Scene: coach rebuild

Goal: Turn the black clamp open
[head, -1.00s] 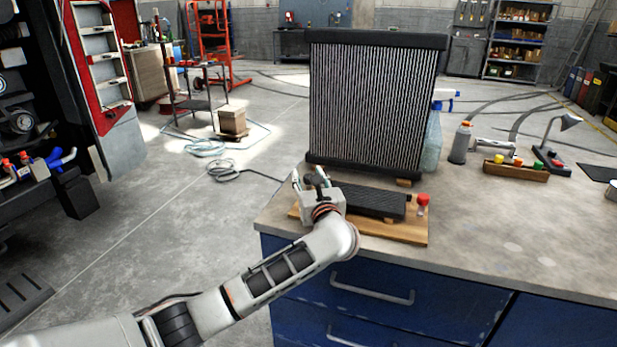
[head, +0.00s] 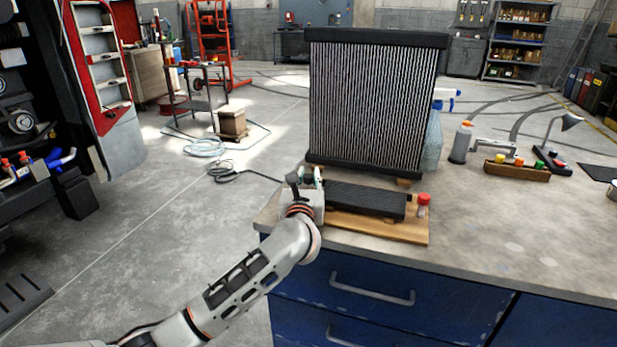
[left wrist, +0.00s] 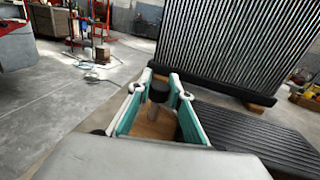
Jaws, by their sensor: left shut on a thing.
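The black clamp (left wrist: 158,92) shows in the left wrist view as a dark round cap on a paler stem, standing above a wooden board (left wrist: 150,130). My left gripper (left wrist: 162,84) has its teal-padded fingers on both sides of the clamp and is shut on it. In the head view my left gripper (head: 306,177) is at the left end of the wooden board (head: 385,230), at the bench's near left corner. It hides most of the clamp there. A black ribbed block (head: 365,200) lies on the board, right of the gripper. My right gripper is out of view.
A tall finned radiator (head: 372,105) stands right behind the board. A red-capped small jar (head: 423,203) is at the board's right end. A spray bottle (head: 433,140) and a grey bottle (head: 461,143) stand farther right. The bench top (head: 520,220) at front right is clear.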

